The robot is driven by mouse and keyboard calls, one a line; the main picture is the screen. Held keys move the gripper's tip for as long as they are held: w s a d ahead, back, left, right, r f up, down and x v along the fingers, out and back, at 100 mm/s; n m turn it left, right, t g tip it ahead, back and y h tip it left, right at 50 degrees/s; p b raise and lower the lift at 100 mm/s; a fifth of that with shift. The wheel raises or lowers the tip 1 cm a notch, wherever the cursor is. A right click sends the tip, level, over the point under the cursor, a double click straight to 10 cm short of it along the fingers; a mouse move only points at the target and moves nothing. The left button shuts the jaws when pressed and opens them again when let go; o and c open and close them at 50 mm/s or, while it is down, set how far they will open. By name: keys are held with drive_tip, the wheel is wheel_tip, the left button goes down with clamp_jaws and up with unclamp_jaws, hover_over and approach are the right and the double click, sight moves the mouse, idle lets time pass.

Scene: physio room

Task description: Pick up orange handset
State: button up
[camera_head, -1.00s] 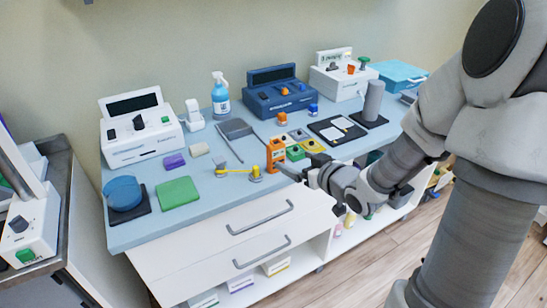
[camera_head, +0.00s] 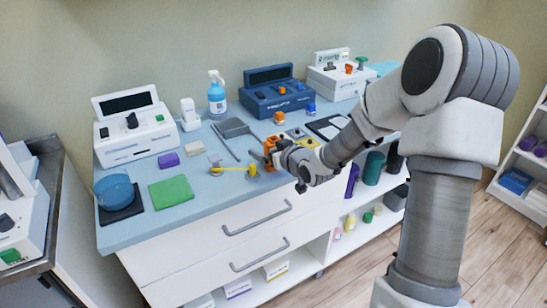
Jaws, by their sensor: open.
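The orange handset (camera_head: 270,144) stands near the front edge of the blue-topped counter, right of the middle. It is partly hidden by my gripper (camera_head: 267,157), which reaches in from the right. The gripper is open, with its fingers right at the handset. I cannot tell from this view whether the handset is between the fingers or whether they touch it.
A yellow cable piece (camera_head: 230,168) lies just left of the gripper.

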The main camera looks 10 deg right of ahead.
clamp_jaws()
idle(0.5)
